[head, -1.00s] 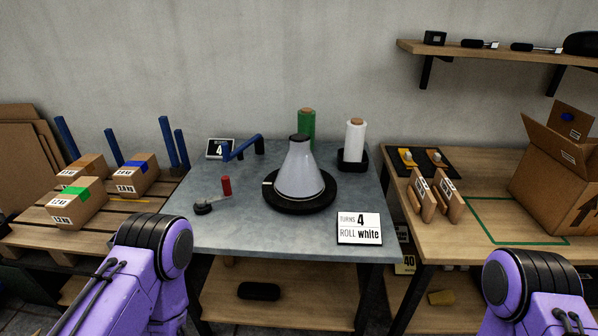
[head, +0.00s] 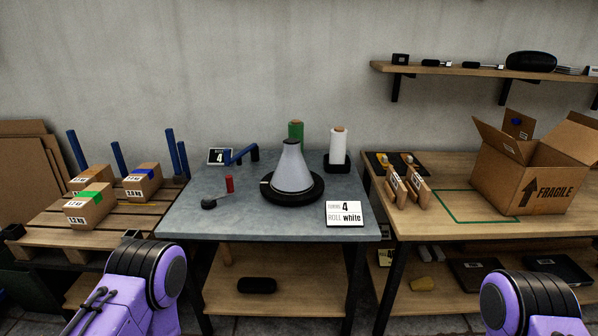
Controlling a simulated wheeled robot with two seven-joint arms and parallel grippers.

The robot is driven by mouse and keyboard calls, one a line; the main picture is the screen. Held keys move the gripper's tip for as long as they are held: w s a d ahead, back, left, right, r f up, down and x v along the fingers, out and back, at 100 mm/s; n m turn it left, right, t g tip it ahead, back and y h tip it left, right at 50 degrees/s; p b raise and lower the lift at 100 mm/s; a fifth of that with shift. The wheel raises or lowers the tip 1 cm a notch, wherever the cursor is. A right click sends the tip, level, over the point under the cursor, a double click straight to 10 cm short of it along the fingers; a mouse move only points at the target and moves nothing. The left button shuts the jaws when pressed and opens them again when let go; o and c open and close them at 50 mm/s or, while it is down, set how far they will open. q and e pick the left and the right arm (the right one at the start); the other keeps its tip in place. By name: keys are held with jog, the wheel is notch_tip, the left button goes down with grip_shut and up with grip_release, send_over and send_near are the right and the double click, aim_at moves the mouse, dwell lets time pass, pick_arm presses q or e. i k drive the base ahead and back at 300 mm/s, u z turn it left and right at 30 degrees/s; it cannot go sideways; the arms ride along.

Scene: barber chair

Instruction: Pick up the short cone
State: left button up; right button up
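One grey-white cone (head: 292,170) with a dark top stands upright on a round black turntable (head: 312,192) in the middle of the grey table. No second cone shows to compare its height with. Purple parts of both my arms show at the lower left and lower right. Neither gripper is in the picture, so what they hold is hidden.
A green roll (head: 296,132) and a white roll (head: 339,144) stand behind the cone. A sign (head: 343,214) reads 4 and white. A red-handled crank (head: 229,186) is at left. Boxes (head: 90,206) lie on a pallet; an open carton (head: 530,180) stands at right.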

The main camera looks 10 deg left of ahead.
aim_at(292, 174)
jog(key=z, duration=0.4)
jog(key=i, duration=0.95)
jog(key=z, duration=0.1)
